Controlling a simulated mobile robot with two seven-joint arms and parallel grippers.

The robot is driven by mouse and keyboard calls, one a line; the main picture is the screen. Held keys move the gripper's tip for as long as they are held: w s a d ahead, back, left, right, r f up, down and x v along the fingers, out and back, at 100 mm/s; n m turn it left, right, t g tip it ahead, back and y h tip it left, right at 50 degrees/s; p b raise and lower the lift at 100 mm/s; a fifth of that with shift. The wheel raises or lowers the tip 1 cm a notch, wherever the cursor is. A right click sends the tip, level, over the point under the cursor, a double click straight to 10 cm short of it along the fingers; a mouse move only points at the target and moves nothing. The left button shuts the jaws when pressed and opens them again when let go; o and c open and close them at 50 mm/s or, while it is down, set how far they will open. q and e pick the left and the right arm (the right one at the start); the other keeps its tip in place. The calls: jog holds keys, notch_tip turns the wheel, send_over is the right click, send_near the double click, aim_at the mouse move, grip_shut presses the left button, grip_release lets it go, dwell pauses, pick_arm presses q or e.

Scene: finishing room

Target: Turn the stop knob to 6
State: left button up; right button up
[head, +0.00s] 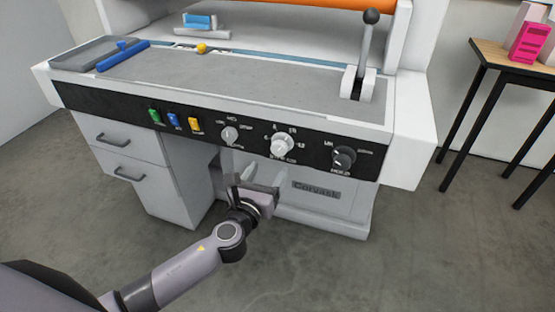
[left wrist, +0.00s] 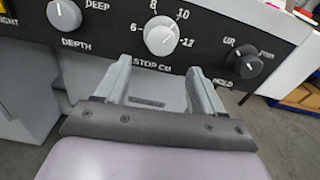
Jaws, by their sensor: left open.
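The stop knob (head: 282,144) is a pale round dial on the machine's black front panel. In the left wrist view the stop knob (left wrist: 160,40) has the numbers 6, 8, 10 and 12 around it and STOP CM below. I cannot tell for certain which number it points to. My left gripper (head: 256,182) is open and empty, below the panel and apart from the knob. In the left wrist view its two fingers (left wrist: 159,68) stand just below the knob, one on each side. My right gripper is not in view.
A pale depth knob (head: 229,135) is left of the stop knob, and a black knob (head: 344,157) is right. Green, blue and yellow switches (head: 174,122) are further left. A lever (head: 366,50) rises above the bed. A wooden table (head: 500,56) stands at the right.

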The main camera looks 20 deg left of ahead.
aim_at(278, 152)
pick_arm(q)
jog(key=shift+m, duration=0.5)
jog(key=shift+w+d+r+b, duration=0.1)
jog(key=shift+w+b, duration=0.1)
jog(key=shift+w, duration=1.1)
jog(key=shift+w+a+r+b, duration=0.1)
jog(key=shift+w+b, duration=0.15)
jog(key=shift+w, duration=1)
jog(key=shift+w+d+r+b, duration=0.1)
jog(key=shift+w+b, duration=0.1)
jog(key=shift+w, duration=1.1)
jog(key=c, duration=1)
